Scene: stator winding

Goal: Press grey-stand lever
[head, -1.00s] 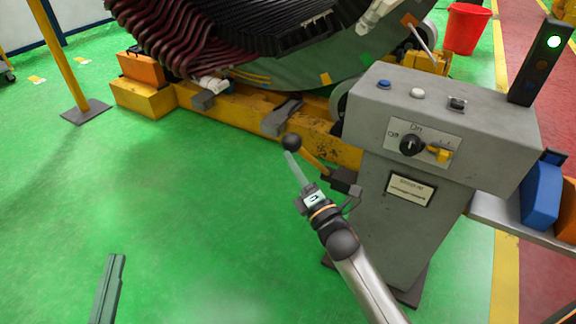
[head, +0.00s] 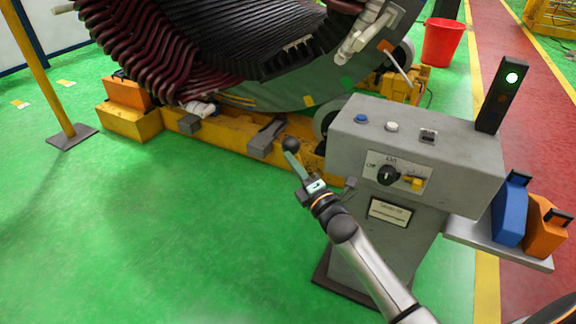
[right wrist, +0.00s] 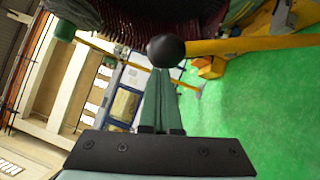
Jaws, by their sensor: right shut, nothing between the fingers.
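The grey stand (head: 412,152) is at the right in the head view. Its lever ends in a black ball knob (head: 291,144) at the stand's left side. The knob also shows in the right wrist view (right wrist: 166,50), in front of my fingertips. My right gripper (head: 289,157) is shut with nothing between its green fingers. The fingertips overlap the knob's lower edge in the picture; I cannot tell whether they touch it. My left gripper is not in view.
The large stator (head: 290,50) with dark red coils rests on a yellow base (head: 230,138) behind the lever. A side shelf (head: 470,237) on the stand carries blue and orange cases. A yellow post (head: 40,70) stands at far left.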

